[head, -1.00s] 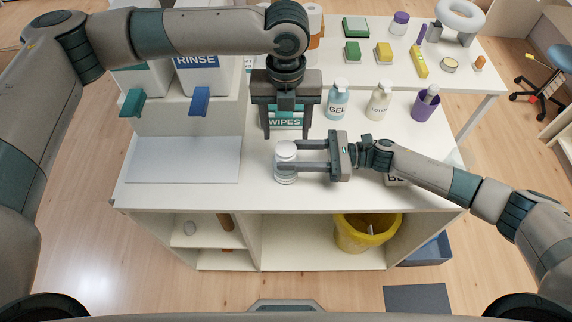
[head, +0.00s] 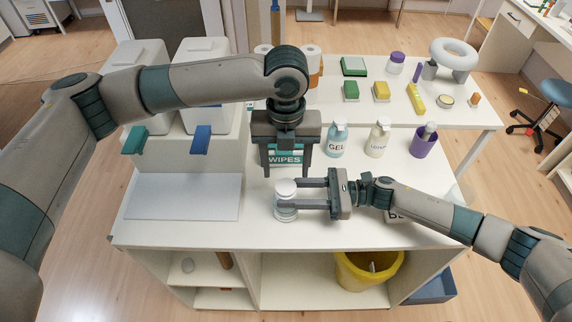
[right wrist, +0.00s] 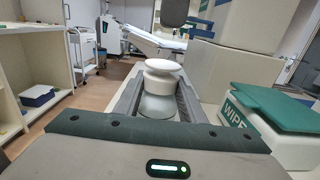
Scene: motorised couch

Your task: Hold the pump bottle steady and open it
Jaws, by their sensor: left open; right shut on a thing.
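The pump bottle (head: 286,208) stands upright near the front edge of the white counter. It has a round, flat white top and a paler grey body; it also shows in the right wrist view (right wrist: 160,103). My right gripper (head: 290,197) reaches in from the right and is shut on the bottle, one finger on each side below the top. My left gripper (head: 286,174) points down, open and empty, above and just behind the bottle, with its fingers apart in front of the wipes box (head: 284,160). A dark tip, seemingly my left gripper's, shows at the top of the right wrist view.
A yellow bin (head: 368,272) sits under the counter.

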